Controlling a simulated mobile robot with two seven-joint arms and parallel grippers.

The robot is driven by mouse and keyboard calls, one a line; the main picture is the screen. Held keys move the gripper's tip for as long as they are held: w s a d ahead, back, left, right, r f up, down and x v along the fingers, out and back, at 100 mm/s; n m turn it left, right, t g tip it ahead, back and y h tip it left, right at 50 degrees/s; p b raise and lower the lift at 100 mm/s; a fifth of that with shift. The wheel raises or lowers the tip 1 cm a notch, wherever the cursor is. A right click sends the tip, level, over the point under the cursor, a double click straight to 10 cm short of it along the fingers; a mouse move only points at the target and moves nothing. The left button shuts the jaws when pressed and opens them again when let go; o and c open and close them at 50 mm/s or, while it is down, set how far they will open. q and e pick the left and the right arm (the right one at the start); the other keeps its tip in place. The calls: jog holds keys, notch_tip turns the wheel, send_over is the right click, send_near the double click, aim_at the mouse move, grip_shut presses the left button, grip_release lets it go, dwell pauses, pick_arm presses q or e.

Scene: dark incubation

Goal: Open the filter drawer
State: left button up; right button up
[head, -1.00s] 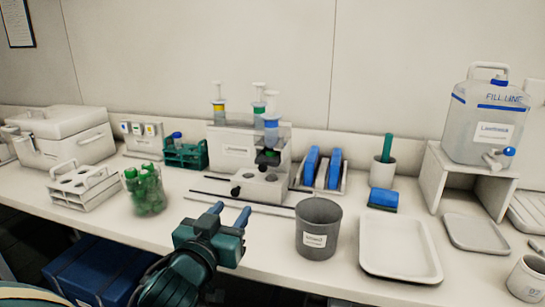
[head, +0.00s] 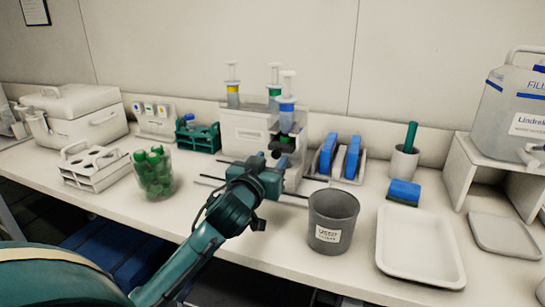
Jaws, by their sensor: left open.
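A white filter device (head: 243,132) stands against the back wall, with several syringes (head: 233,90) upright on top and a label on its front panel. I cannot clearly tell which part of it is the filter drawer; its lower front is largely covered by my arm. My left gripper (head: 272,165) is open, right in front of the device's lower front. Its fingers are mostly hidden behind its own body, so I cannot tell whether they touch the device. My right gripper is not in view.
A grey labelled cup (head: 333,220) stands just right of my left gripper. A jar of green-capped tubes (head: 154,172) is to the left. Thin dark rods (head: 292,195) lie beside the device. A blue-panelled rack (head: 340,160) and a white tray (head: 418,245) are to the right.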

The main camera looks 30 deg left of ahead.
pick_arm(q)
jog(key=shift+x, duration=0.95)
grip_shut()
